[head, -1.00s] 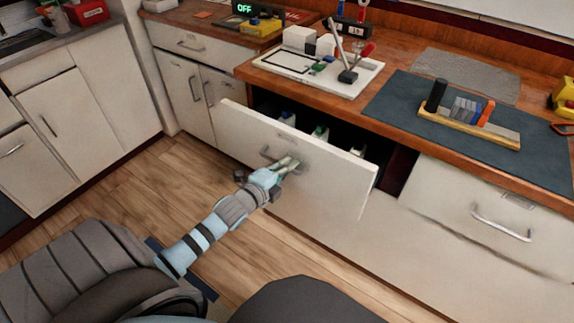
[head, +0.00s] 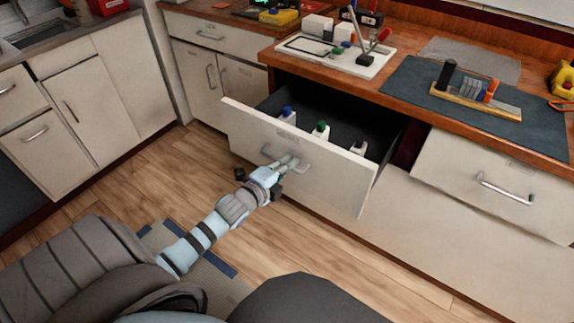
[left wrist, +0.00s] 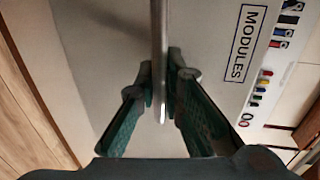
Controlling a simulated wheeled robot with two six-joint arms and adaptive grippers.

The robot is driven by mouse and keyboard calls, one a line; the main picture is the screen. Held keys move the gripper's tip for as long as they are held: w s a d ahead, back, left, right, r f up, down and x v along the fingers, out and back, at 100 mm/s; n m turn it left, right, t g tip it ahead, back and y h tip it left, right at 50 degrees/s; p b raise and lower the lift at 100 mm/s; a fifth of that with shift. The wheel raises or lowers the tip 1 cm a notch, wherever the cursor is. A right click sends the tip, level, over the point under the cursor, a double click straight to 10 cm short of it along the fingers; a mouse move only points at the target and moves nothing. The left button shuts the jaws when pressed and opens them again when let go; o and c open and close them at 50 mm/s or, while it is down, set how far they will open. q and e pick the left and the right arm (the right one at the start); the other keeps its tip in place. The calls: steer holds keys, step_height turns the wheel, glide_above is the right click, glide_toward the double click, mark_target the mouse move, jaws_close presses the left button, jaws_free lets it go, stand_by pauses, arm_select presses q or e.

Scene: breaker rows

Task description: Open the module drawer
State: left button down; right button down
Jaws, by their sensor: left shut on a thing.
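The module drawer (head: 330,167) stands well out from the counter front in the head view. Its white front carries a metal bar handle and, in the left wrist view, a MODULES label (left wrist: 240,44). My left gripper (head: 286,164) is shut on the drawer handle (head: 303,167). In the left wrist view my left gripper (left wrist: 166,85) has its two fingers on either side of the handle bar (left wrist: 158,45). Inside the drawer are white modules with blue and green tops (head: 320,131). My right gripper is not in view.
The wooden counter (head: 400,97) above holds a white board (head: 325,60) with tools and a dark mat (head: 540,130) with a rail of modules. Another drawer (head: 480,185) is at the right. Wooden floor (head: 290,235) lies free in front of the drawer.

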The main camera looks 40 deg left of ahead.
arm_select(q)
steer(key=c, duration=2)
jaws_free()
steer(key=shift+o, duration=0.2)
steer(key=v, duration=1.2)
steer(key=shift+f, duration=0.1)
